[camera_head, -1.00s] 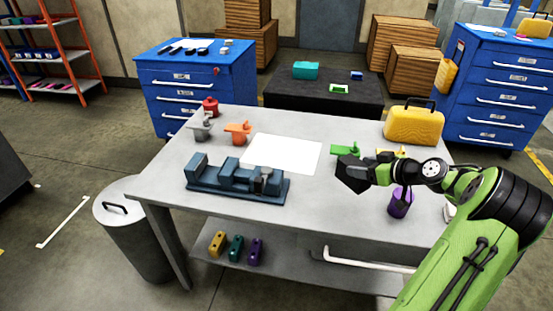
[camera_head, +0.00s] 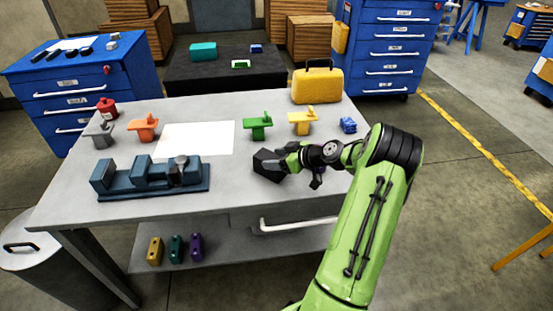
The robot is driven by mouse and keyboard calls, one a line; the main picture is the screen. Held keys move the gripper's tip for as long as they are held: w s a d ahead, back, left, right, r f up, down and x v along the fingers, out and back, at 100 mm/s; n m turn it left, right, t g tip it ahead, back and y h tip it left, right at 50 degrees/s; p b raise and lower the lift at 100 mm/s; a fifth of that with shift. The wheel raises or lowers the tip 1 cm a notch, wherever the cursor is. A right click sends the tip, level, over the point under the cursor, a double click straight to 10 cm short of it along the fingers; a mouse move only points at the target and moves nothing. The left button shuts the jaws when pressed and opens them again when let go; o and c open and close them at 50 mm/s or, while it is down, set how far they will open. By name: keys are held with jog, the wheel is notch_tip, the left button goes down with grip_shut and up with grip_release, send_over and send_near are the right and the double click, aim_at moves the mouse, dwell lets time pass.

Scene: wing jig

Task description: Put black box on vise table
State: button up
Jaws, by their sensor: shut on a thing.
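The black box (camera_head: 267,164) is a dark angular block at the end of my arm. My gripper (camera_head: 287,160) is shut on it and holds it over the right part of the grey vise table (camera_head: 225,203). I cannot tell whether the box touches the tabletop. A dark blue vise (camera_head: 142,183) lies on the left front of this table.
A white sheet (camera_head: 196,138) lies mid-table. Orange (camera_head: 143,128), green (camera_head: 258,127) and yellow (camera_head: 302,121) parts, a blue part (camera_head: 348,125) and a yellow case (camera_head: 317,85) line the back and right. Bare tabletop shows between vise and box.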

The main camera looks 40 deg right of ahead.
jog(key=o, duration=1.2)
jog(key=shift+f, duration=0.1)
jog(key=shift+s+d+r+p, duration=0.15)
jog(key=shift+s+r+p, duration=0.05)
jog(key=shift+r+p, duration=0.15)
jog(key=p+v, duration=0.2)
jog(key=v, duration=0.9)
jog(key=a+r+g+h, duration=0.1)
jog(key=a+r+g, duration=0.25)
jog(key=a, duration=0.85)
jog(key=a+r+g, duration=0.3)
jog(key=a+r, duration=0.2)
jog(key=a, duration=0.8)
jog(key=s+a+m, duration=0.1)
jog(key=s+a, duration=0.2)
jog(key=s, duration=0.2)
jog(key=s+a+r+m+h, duration=0.1)
jog(key=s+a, duration=0.1)
jog(key=s, duration=0.3)
jog(key=s+a+r+m+h, duration=0.1)
jog(key=s+a, duration=0.2)
jog(key=s, duration=0.2)
jog(key=shift+s+a+r, duration=0.2)
jog(key=shift+s+a, duration=0.05)
jog(key=shift+a, duration=0.1)
